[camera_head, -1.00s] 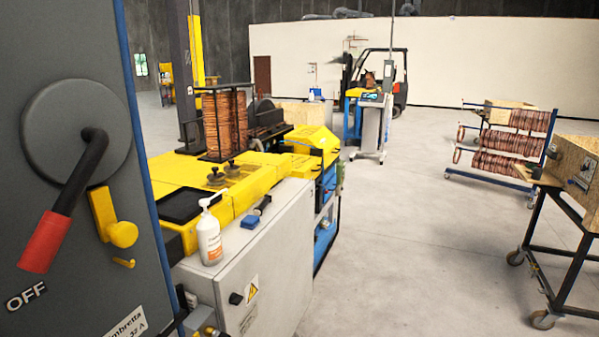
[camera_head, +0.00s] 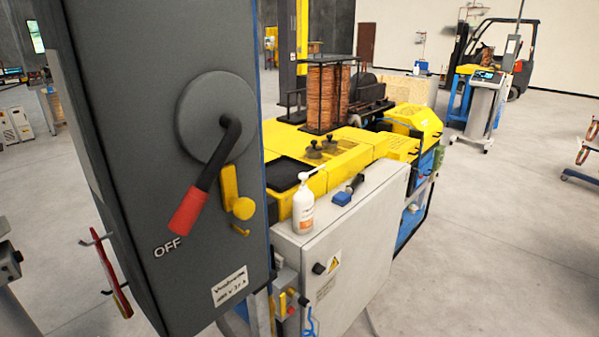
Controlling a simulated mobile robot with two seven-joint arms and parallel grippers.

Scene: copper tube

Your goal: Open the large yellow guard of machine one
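A machine with yellow covers stands in the middle of the head view, behind a grey electrical cabinet. A large yellow guard (camera_head: 415,119) with sloping faces sits at its far right end and looks closed. Flatter yellow covers (camera_head: 345,160) with two dark knobs lie nearer to me. I cannot tell from any marking which machine is machine one. Neither of my grippers is in view.
The dark grey cabinet (camera_head: 150,130) with a red-handled switch (camera_head: 188,210) at OFF stands close on the left. A light grey box (camera_head: 345,235) carries a white bottle (camera_head: 303,206). Open floor (camera_head: 500,250) lies right. A forklift (camera_head: 490,50) stands behind.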

